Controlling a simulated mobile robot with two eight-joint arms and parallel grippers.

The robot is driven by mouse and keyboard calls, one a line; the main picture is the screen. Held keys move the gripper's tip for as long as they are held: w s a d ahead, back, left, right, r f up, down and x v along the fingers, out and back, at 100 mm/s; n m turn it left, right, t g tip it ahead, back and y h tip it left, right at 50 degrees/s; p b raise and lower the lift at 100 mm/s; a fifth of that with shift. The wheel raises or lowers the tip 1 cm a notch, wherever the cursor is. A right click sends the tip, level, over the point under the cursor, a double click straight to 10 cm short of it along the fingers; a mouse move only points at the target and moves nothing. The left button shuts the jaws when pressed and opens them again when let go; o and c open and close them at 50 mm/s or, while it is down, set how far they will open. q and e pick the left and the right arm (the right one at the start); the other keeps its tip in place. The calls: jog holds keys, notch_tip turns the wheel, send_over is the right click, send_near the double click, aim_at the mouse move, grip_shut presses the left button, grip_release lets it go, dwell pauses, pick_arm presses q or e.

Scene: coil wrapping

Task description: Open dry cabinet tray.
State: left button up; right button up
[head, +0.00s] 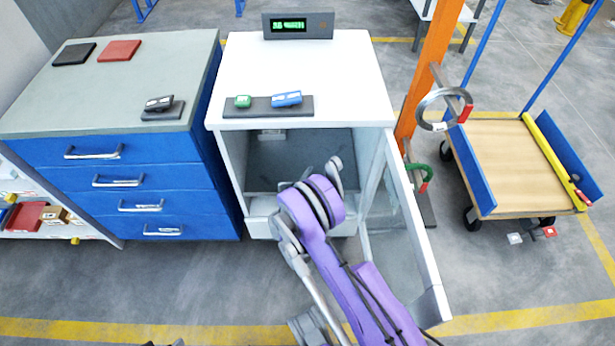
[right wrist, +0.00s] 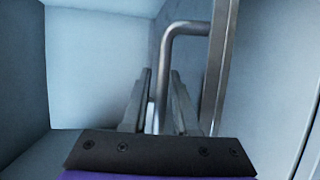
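The white dry cabinet (head: 232,165) stands in the middle of the head view with its glass door (head: 432,285) swung open to the right. Inside is a dark grey surface (head: 280,160), partly hidden by my purple right arm; I cannot tell whether it is the tray. My right gripper is inside the cabinet, mostly hidden by the arm in the head view. In the right wrist view, my right gripper (right wrist: 160,75) has its fingers apart on both sides of a bent metal handle (right wrist: 168,50). A gap shows beside the bar. My left gripper is not in view.
A blue drawer cabinet (head: 110,175) stands close on the left. The open door and an orange post (head: 428,75) bound the right side. A wooden-decked cart (head: 505,165) stands farther right. Small devices lie on a dark mat (head: 265,110) on the cabinet top.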

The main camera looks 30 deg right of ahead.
grip_shut()
dwell(1.4)
